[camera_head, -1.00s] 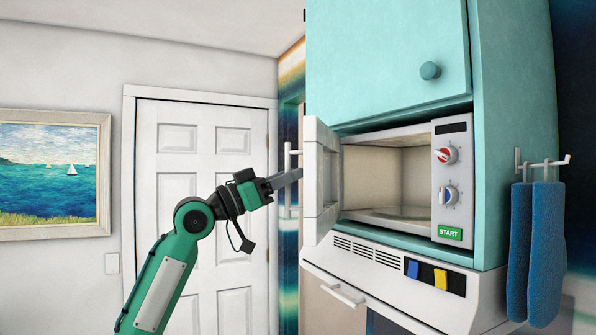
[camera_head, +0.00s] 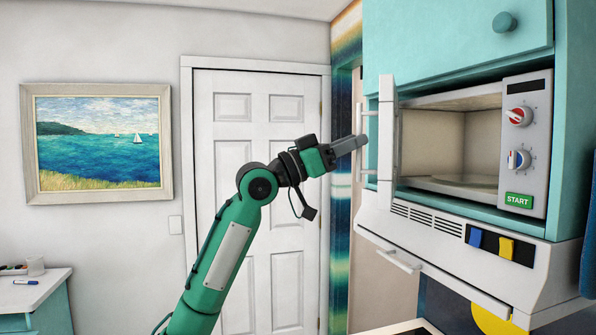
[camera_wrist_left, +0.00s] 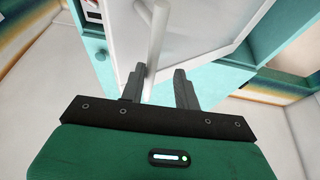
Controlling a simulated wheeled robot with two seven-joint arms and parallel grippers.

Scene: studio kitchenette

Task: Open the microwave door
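The microwave (camera_head: 525,145) is built into a turquoise cabinet. Its white door (camera_head: 386,130) stands open, hinged at the left of the cavity and seen nearly edge-on in the head view. The lit cavity (camera_head: 450,140) is empty apart from a turntable plate (camera_head: 455,184). The door's bar handle (camera_head: 361,130) is on its left face. My left gripper (camera_head: 360,143) is at the handle. In the left wrist view, the fingers (camera_wrist_left: 160,88) are apart, with the handle bar (camera_wrist_left: 156,40) between them, close to the left finger. My right gripper is not in view.
Below the microwave is a white panel with vents and a bar handle (camera_head: 392,260). A turquoise cupboard door with a round knob (camera_head: 505,22) is above. A white room door (camera_head: 260,180) stands behind my arm. A white-topped table (camera_head: 30,290) is at lower left.

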